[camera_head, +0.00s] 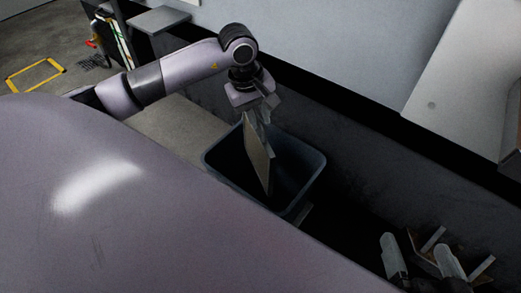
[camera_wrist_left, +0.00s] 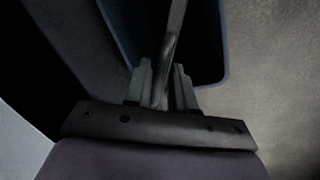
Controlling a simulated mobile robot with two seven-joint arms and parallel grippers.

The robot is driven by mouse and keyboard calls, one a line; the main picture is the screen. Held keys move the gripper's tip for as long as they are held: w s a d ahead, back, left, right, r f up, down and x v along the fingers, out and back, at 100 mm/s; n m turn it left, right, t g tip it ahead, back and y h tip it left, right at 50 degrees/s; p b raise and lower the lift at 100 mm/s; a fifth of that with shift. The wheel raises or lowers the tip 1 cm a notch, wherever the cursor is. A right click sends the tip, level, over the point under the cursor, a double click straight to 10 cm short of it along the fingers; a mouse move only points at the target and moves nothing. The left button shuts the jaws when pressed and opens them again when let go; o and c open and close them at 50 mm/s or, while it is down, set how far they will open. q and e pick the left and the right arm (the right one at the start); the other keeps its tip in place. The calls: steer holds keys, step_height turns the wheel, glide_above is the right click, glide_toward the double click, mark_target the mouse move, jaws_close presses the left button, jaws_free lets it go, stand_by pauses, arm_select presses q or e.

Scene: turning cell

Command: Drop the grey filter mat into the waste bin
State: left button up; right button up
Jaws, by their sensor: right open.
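The grey filter mat (camera_head: 259,160) hangs edge-down from my left gripper (camera_head: 257,117), with its lower part inside the mouth of the blue-grey waste bin (camera_head: 317,168). In the left wrist view the mat (camera_wrist_left: 176,28) shows as a thin strip running up from between the fingers of the left gripper (camera_wrist_left: 162,72), which is shut on it. The bin (camera_wrist_left: 225,62) lies beyond the fingers there. My right gripper (camera_head: 417,248) is open and empty at the lower right in the head view. The bin's inside is dark, so its contents cannot be told.
A dark wall or machine base (camera_head: 360,150) stands close behind the bin. A brownish part with upright metal prongs (camera_head: 433,240) is beside my right gripper. A yellow floor marking (camera_head: 35,75) is at the far left. Bare floor (camera_head: 170,130) shows left of the bin.

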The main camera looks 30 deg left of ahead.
arm_select(q)
steer(key=shift+o, duration=0.9)
steer(key=shift+r, duration=0.4)
step_height(320, 180, up, 6)
steer(key=s+p, duration=0.1)
steer(key=p, duration=0.1)
steer(key=shift+a+p, duration=0.3)
steer(key=shift+a, duration=0.1)
arm_select(e)
steer(key=shift+w+a+r+m+g+y, duration=0.1)
steer(key=shift+a+m+g+y, duration=0.15)
steer(key=shift+a, duration=0.2)
steer(key=shift+w+a+r+m+g+y, duration=0.15)
steer(key=shift+a+g, duration=0.1)
steer(key=shift+a, duration=0.2)
arm_select(q)
steer(key=shift+s+r, duration=0.1)
arm_select(e)
steer(key=shift+f, duration=0.1)
